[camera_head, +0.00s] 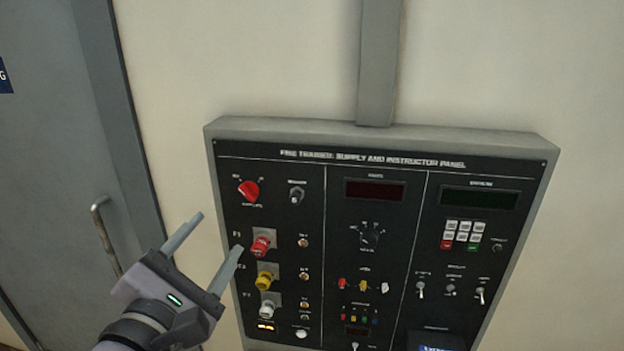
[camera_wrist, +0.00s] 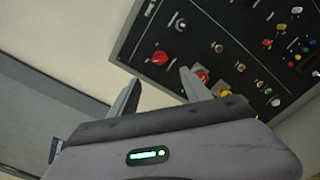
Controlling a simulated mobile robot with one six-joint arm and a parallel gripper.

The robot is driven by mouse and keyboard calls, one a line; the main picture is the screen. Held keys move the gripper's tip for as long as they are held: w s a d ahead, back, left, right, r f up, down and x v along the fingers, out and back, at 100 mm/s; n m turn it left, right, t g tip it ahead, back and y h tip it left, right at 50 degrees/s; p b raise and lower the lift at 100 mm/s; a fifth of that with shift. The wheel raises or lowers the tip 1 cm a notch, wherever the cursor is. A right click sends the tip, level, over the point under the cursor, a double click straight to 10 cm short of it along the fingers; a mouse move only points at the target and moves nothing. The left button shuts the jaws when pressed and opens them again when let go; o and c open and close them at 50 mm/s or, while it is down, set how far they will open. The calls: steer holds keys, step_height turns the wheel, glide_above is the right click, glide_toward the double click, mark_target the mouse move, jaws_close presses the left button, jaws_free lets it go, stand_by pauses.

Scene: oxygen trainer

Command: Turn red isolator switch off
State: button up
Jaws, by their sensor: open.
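The red isolator switch (camera_head: 249,191) is a round red rotary knob at the upper left of the black instructor panel (camera_head: 398,195). It also shows in the wrist view (camera_wrist: 160,58), ahead of the fingers and above the gap between them. My gripper (camera_head: 219,232) is open and empty, below and left of the red knob and apart from it. Its right finger is close to a red fuse-like knob (camera_head: 261,243) in the head view; I cannot tell whether they touch. The knob's exact pointer position is too small to read.
Yellow (camera_head: 265,280) and white (camera_head: 267,309) knobs sit below the lower red one. A grey door (camera_head: 60,150) with a handle (camera_head: 104,235) stands at left. The wall between door and panel is bare.

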steer(key=s, duration=0.5)
steer(key=shift+a+p, duration=0.2)
steer(key=shift+p, duration=0.1)
